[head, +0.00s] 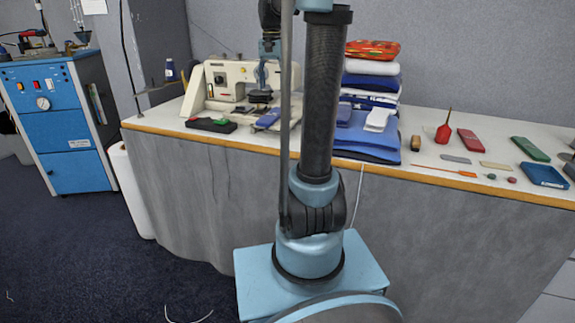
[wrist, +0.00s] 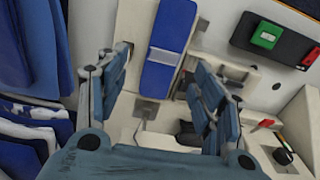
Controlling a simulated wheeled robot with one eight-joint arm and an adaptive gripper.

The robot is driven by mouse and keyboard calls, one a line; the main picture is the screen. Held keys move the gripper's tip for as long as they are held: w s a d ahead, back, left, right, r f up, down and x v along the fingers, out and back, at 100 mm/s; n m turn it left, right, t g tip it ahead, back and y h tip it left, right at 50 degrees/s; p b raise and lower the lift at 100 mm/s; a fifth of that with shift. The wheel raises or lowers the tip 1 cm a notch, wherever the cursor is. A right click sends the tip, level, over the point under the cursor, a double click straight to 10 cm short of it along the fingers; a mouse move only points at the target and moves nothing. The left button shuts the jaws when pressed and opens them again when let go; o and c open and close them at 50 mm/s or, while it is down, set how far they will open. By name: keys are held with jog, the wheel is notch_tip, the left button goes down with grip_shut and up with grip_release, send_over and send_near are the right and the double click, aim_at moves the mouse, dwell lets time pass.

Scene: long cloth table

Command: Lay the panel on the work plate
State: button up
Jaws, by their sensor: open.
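A blue panel with a pale band across it (wrist: 175,28) lies between and beyond the fingers in the wrist view. In the head view it is the small blue piece (head: 268,119) on the table in front of the sewing machine. My gripper (wrist: 165,62) is open and empty, its fingers apart on either side of the panel's line. In the head view my gripper (head: 262,88) hangs close in front of the machine, partly hidden by my arm. The cream sewing machine (head: 224,76) stands behind. I cannot tell for certain which surface is the work plate.
A dark tray with green and red pieces (head: 211,125) lies left of the panel. A stack of folded cloth (head: 371,88) stands to the right. The table's front edge is orange.

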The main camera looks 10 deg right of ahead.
jog(key=s+f+n, duration=0.1)
jog(key=s+f, duration=0.2)
jog(key=s, duration=0.3)
jog(key=s+f+n+t, duration=0.1)
jog(key=s+f, duration=0.2)
jog(key=s, duration=0.3)
jog(key=s+f+n, duration=0.1)
jog(key=s+f, duration=0.1)
jog(key=s, duration=0.5)
jog(key=s+f+n+t, duration=0.1)
jog(key=s+f+n, duration=0.2)
jog(key=s+f, duration=1)
notch_tip(320, 180, down, 2)
jog(key=shift+s+a+f+n, duration=0.1)
jog(key=shift+s+a+n, duration=0.15)
jog(key=shift+a+n, duration=0.05)
jog(key=shift+w+f, duration=0.2)
jog(key=shift+w, duration=0.15)
